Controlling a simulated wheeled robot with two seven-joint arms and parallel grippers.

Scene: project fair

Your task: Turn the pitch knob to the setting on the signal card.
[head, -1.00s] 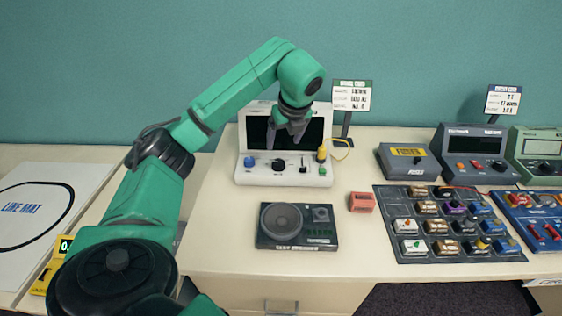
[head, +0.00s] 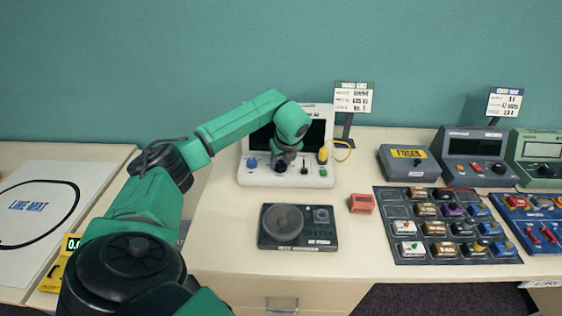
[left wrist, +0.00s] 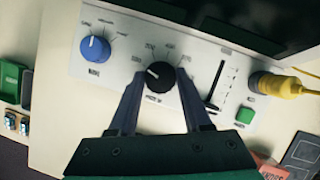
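The pitch knob (left wrist: 160,76) is the black round knob in the middle of the white generator panel, with small printed settings around it in the left wrist view. A pale mark shows on its left side. My left gripper (head: 282,161) is down at the panel of the white generator (head: 321,180). Its two fingers stand on either side of the knob, apart, with a slight gap seeming to show at each side. In the head view the gripper mostly hides the knob. The signal card (head: 354,98) stands behind on the right; its text is too small to read surely. My right gripper is out of view.
A blue knob (left wrist: 95,50) sits left of the black knob; a slider (left wrist: 214,88), a green button (left wrist: 244,115) and a yellow plug (left wrist: 272,85) are to its right. A dark speaker unit (head: 298,227) lies in front, beside a red block (head: 361,204).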

